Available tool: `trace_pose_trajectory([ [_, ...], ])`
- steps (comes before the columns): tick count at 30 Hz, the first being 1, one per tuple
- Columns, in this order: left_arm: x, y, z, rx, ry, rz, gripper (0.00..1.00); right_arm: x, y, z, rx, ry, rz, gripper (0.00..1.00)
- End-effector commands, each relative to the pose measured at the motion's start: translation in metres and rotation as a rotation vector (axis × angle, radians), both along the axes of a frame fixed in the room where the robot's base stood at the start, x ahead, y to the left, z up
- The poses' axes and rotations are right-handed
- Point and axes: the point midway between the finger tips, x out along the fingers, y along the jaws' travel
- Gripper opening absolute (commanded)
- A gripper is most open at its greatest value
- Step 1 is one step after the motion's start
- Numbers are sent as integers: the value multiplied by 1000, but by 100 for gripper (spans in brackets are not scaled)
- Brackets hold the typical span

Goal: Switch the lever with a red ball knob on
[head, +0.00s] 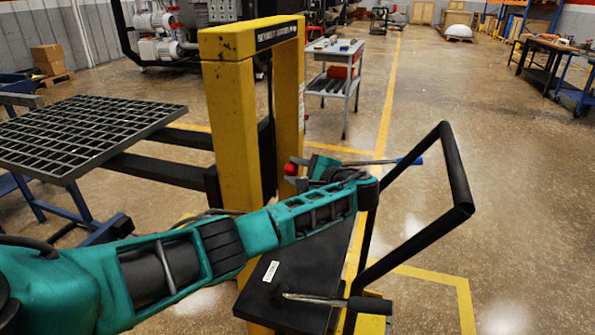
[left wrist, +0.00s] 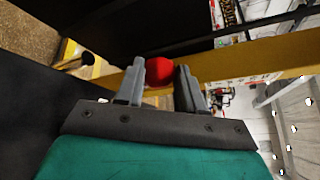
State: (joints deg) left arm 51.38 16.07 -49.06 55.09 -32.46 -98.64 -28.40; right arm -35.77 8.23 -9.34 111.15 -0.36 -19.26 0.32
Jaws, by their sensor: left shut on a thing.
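The red ball knob (head: 291,169) is by the yellow mast of the stacker, at the tip of my left gripper (head: 296,170). My left arm reaches across the stacker's black cover. In the left wrist view, the red knob (left wrist: 159,70) sits between the two grey fingers of the left gripper (left wrist: 162,78), which are shut on it. The lever's rod is hidden behind the gripper and knob. My right gripper is not in view.
The stacker's yellow mast (head: 236,125) stands just beyond the gripper. A grating (head: 85,130) lies at left.

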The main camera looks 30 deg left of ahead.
Motion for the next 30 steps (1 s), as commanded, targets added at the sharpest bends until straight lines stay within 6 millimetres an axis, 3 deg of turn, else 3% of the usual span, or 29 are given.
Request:
trace_pose_trajectory([
  [5,0,0,0,-1,1,-1,0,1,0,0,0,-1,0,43],
  [22,2,-9,1,-4,1,-2,0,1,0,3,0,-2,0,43],
  [30,5,-24,4,-7,0,-7,0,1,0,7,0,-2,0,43],
])
